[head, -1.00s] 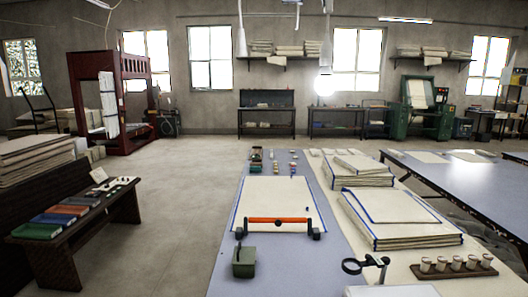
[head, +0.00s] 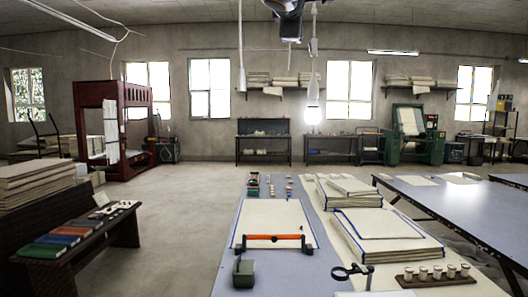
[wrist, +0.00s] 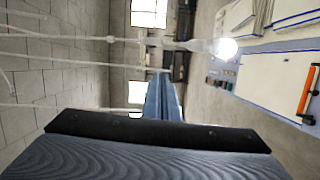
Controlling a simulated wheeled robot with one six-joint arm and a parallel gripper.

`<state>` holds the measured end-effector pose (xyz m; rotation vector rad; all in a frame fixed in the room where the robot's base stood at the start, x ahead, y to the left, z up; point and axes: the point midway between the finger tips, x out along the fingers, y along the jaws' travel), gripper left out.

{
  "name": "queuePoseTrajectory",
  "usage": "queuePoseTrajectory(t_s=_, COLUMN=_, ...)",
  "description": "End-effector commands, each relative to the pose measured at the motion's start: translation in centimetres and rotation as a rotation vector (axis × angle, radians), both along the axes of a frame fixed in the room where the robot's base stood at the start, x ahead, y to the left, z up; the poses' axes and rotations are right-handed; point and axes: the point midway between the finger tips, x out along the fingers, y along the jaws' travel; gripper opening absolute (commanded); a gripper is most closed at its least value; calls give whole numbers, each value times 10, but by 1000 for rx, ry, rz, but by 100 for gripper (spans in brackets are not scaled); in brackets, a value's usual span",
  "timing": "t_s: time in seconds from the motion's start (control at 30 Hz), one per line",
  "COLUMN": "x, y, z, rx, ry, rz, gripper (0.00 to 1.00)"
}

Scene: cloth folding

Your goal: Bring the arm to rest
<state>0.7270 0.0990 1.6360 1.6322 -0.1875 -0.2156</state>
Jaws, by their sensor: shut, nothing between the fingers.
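A cream cloth (head: 272,218) with blue edges lies flat on the grey-blue table (head: 225,262) in the head view. An orange-handled bar (head: 274,238) lies across its near end. Part of the cloth (wrist: 262,85) and the bar (wrist: 308,92) also show sideways at the right of the wrist view. My gripper (wrist: 163,80) shows its blue fingers together and empty at the middle of the wrist view, apart from the cloth. A dark part of my arm hangs at the top middle of the head view, high above the table.
Stacked blue-edged sheets (head: 390,235) stand right of the cloth. A green box (head: 243,273), a magnifier stand (head: 352,271) and a rack of jars (head: 437,274) are near the front. Lamps (head: 313,95) hang from above.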

Motion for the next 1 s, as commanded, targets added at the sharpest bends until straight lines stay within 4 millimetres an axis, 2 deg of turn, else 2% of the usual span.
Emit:
queuePoseTrajectory(t_s=0.33, x=8, y=-3, z=-66, rx=74, ry=104, rz=2, gripper=0)
queuePoseTrajectory(t_s=0.47, x=10, y=-10, z=-104, rx=120, ry=164, rz=-8, gripper=0)
queuePoseTrajectory(t_s=0.57, x=10, y=-17, z=-140, rx=166, ry=219, rz=-20, gripper=0)
queuePoseTrajectory(t_s=0.67, x=6, y=-25, z=-186, rx=226, ry=290, rz=-38, gripper=0)
queuePoseTrajectory(t_s=0.77, x=-4, y=-36, z=-247, rx=310, ry=381, rz=-70, gripper=0)
queuePoseTrajectory(t_s=0.8, x=-10, y=-42, z=-274, rx=350, ry=422, rz=-90, gripper=0)
queuePoseTrajectory(t_s=0.87, x=-22, y=-49, z=-314, rx=410, ry=481, rz=-119, gripper=0)
queuePoseTrajectory(t_s=1.0, x=-59, y=-66, z=-402, rx=560, ry=610, rz=-206, gripper=0)
